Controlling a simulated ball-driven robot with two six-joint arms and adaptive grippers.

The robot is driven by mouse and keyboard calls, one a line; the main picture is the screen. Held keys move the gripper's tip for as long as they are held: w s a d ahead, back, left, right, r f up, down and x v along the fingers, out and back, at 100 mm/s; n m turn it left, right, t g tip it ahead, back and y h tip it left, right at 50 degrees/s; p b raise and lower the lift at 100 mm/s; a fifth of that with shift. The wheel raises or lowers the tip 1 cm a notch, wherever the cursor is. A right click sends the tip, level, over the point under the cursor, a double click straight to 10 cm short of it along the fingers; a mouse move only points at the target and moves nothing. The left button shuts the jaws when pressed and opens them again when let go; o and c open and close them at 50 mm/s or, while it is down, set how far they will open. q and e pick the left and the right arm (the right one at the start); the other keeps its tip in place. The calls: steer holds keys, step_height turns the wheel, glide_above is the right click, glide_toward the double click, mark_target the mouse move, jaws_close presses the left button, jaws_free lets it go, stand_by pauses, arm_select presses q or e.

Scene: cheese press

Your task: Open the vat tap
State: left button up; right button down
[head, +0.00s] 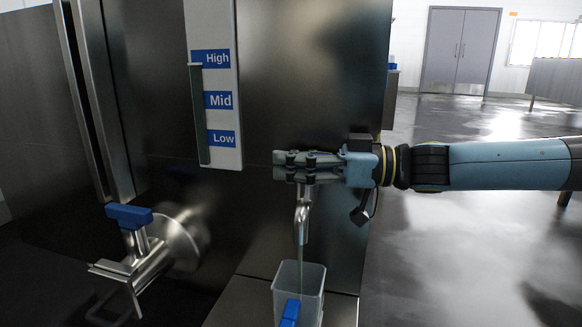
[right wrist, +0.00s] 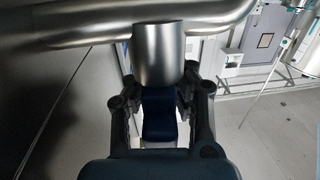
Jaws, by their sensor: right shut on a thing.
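My right gripper (head: 292,166) reaches in from the right in front of the steel vat (head: 310,70). It is shut on the blue tap handle (right wrist: 159,115), which shows between its fingers in the right wrist view, below a steel tap body (right wrist: 158,55). In the head view the fingers hide this handle, and the curved tap spout (head: 302,216) hangs just below them. A thin pale line runs from the spout down toward a clear container (head: 312,285); I cannot tell whether it is liquid. My left gripper is not in view.
A larger steel valve (head: 180,240) with a blue handle (head: 129,216) sticks out at the lower left. A level gauge (head: 214,110) marked High, Mid and Low is on the vat. A blue object (head: 290,312) is at the container. Open floor (head: 450,230) lies to the right.

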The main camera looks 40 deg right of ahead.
steer(key=c, duration=1.2)
jaws_free()
steer(key=shift+o, duration=0.2)
